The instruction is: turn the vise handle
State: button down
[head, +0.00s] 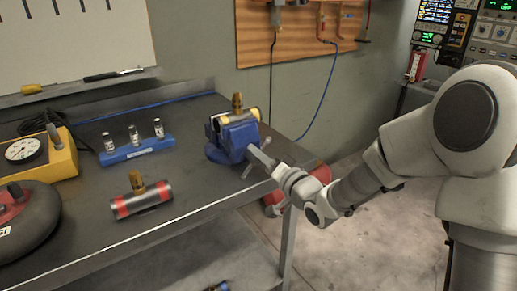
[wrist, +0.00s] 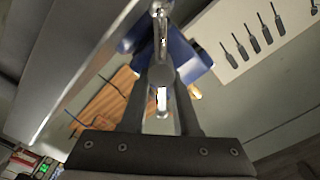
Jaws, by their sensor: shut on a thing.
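The blue vise (head: 226,143) stands at the right end of the dark workbench, and part of its blue body shows behind the handle in the wrist view (wrist: 188,55). The vise handle (head: 247,172) is a thin silver bar at the vise's front, facing my arm. In the wrist view the metal handle (wrist: 160,25) runs upward from between my fingers. My gripper (head: 264,159) reaches in from the right and is shut on the handle. My two dark fingers (wrist: 161,78) lie on either side of it. The exact contact is partly hidden by the fingers.
A brass-fitted object (head: 241,115) sits in the vise. A red-and-black roller (head: 142,200), a blue rack with several small bottles (head: 137,149) and a yellow gauge box (head: 62,160) are on the bench (head: 190,190). A red cylinder (head: 310,188) is beyond the bench's right edge.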

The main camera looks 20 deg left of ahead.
jog(key=shift+f+m, duration=0.1)
jog(key=shift+m, duration=0.4)
jog(key=shift+s, duration=0.1)
jog(key=shift+s+a+f, duration=0.1)
jog(key=shift+f, duration=0.15)
dwell(0.5)
jog(key=c, duration=0.7)
grip_release()
jog(key=shift+r, duration=0.1)
jog(key=shift+o, duration=0.2)
jog(key=shift+r, duration=0.1)
jog(key=shift+d, duration=0.2)
